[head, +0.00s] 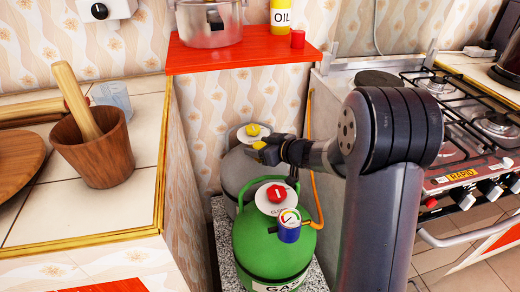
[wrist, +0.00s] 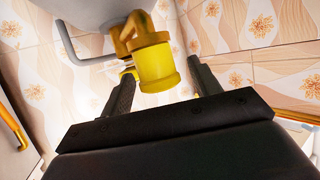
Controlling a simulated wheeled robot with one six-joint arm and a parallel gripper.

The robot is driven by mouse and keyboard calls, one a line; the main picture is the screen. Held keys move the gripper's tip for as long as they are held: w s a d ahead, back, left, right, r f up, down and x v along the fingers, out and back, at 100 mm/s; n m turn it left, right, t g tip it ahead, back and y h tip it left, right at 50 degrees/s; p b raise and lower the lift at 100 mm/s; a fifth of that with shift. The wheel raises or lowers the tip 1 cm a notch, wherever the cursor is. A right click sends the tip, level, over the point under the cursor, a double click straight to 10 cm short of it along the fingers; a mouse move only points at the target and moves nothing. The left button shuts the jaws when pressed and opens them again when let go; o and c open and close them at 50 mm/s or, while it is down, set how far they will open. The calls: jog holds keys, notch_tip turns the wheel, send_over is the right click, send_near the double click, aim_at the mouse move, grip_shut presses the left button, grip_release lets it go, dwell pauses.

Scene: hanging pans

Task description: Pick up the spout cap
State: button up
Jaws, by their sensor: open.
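The spout cap is a yellow cylinder (wrist: 155,68) on the yellow-orange spout of the grey gas bottle. In the wrist view it sits between my two fingers, with gaps visible on both sides. In the head view the yellow cap (head: 257,145) shows small at the tip of my gripper (head: 268,151). My gripper (wrist: 164,67) is open and reaches in from the right, above the green bottle. It holds nothing. The grey bottle (head: 225,168) stands behind the green one and is partly hidden by it and my arm. A yellow knob (head: 253,130) sits on its top.
A green gas bottle (head: 262,248) with a red knob (head: 277,193) and a blue gauge (head: 289,228) stands in front, just below my gripper. A tiled counter (head: 130,205) is at the left, a stove (head: 470,145) at the right, and a red shelf (head: 260,52) above.

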jog(key=c, duration=1)
